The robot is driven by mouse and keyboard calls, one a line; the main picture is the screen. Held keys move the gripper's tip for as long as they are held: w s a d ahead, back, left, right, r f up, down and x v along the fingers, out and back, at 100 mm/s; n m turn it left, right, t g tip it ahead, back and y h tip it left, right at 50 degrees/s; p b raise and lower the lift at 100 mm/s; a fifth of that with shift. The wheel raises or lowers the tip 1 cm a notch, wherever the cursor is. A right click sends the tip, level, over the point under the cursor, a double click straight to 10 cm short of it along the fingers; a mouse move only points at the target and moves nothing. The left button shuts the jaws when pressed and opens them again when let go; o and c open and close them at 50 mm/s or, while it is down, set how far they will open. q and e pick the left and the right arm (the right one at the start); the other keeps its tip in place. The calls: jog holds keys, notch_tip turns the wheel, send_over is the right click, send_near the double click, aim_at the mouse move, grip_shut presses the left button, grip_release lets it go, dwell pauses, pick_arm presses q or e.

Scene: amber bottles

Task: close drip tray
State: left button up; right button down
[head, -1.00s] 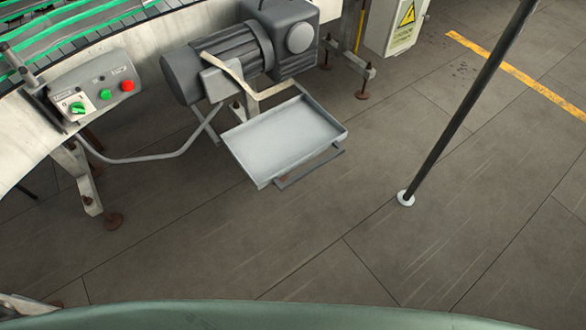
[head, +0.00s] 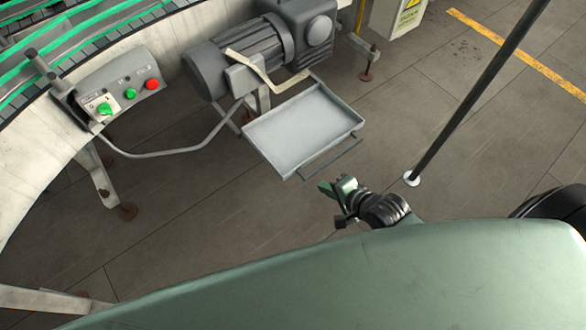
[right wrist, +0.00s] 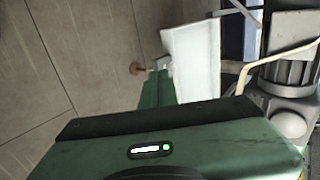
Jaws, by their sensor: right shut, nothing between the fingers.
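The drip tray (head: 303,128) is a shallow light grey tray, pulled out below the motor (head: 250,55), with a dark bar handle (head: 332,157) along its front edge. It also shows in the right wrist view (right wrist: 195,60), partly hidden behind my gripper. My right gripper (head: 334,187) is green and black, shut and empty, in front of the tray and just below the handle in the head view. In the right wrist view its green finger (right wrist: 155,92) reaches toward the tray edge; whether it touches is unclear. My left gripper is not in view.
A control box (head: 122,92) with green and red buttons sits at the conveyor's (head: 30,150) edge on the left. A dark pole (head: 470,100) with a white foot stands to the right. The tiled floor in front of the tray is open.

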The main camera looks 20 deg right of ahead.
aim_at(262, 135)
jog(key=x, duration=0.3)
jog(key=r+x, duration=0.1)
jog(key=x, duration=0.3)
jog(key=w+x, duration=0.1)
jog(key=x, duration=0.2)
jog(key=shift+w+a+f, duration=0.1)
jog(key=shift+w+a, duration=0.05)
jog(key=shift+w, duration=0.2)
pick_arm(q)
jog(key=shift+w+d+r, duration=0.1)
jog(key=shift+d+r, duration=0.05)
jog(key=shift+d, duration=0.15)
pick_arm(e)
jog(key=shift+w+a+f, duration=0.1)
jog(key=shift+w+a, duration=0.25)
jog(key=shift+w, duration=0.4)
